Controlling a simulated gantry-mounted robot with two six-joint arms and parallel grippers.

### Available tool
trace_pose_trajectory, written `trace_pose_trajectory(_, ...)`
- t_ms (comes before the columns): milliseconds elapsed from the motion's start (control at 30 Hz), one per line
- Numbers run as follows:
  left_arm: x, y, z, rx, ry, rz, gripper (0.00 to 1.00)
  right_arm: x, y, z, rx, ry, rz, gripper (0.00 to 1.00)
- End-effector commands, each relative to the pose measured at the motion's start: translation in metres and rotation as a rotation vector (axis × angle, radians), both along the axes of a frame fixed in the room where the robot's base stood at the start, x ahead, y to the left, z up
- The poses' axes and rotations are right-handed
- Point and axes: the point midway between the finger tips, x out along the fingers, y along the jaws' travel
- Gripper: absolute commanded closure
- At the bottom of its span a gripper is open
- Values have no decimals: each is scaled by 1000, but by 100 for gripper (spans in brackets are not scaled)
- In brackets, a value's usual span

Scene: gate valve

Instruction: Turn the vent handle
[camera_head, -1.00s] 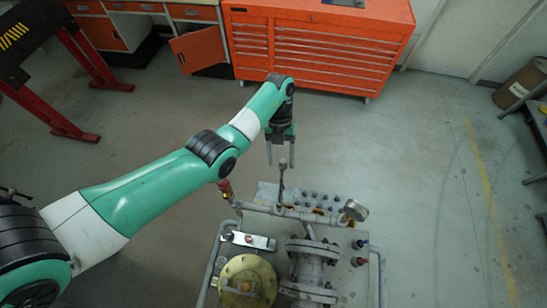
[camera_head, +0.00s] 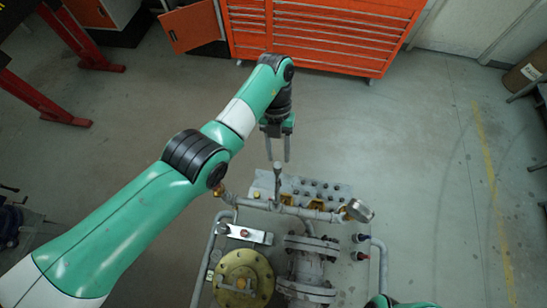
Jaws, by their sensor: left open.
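The valve rig stands at the lower middle. A thin upright lever with a rounded tip (camera_head: 277,178) rises from its pipework and looks like the vent handle. My left gripper (camera_head: 279,158) comes down from above with its two fingers apart and nothing visible between them. Its fingertips appear just above the lever's tip in the picture; I cannot tell the gap in depth or whether they touch. My right gripper is not in view.
Around the lever are a pipe (camera_head: 310,213), a round gauge (camera_head: 359,210), a yellow flange (camera_head: 243,279) and a grey valve body (camera_head: 308,266). An orange tool cabinet (camera_head: 325,30) stands behind. Open floor (camera_head: 420,150) lies to the right. Part of my own green arm shows at the bottom right.

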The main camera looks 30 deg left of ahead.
Motion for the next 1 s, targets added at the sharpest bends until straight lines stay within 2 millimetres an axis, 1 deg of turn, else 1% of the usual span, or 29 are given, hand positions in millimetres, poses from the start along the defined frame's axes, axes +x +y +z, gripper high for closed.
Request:
trace_pose_trajectory(67,0,0,-1,0,0,1,56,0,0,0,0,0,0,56)
trace_pose_trajectory(167,-3,-2,-10,1,3,0,56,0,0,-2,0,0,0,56)
trace_pose_trajectory(267,-9,-6,-26,4,3,-1,56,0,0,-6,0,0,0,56)
trace_pose_trajectory(400,-18,-14,-57,5,2,-1,56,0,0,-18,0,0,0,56)
trace_pose_trajectory(567,-29,-22,-86,5,3,-1,56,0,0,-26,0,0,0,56)
trace_pose_trajectory(600,-31,-24,-89,5,3,-1,56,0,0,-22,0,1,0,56)
trace_pose_trajectory(700,-34,-27,-100,5,2,1,56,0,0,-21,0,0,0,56)
trace_pose_trajectory(767,-36,-28,-104,5,2,1,56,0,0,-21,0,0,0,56)
trace_pose_trajectory(1000,-36,-29,-106,6,0,0,56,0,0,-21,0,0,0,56)
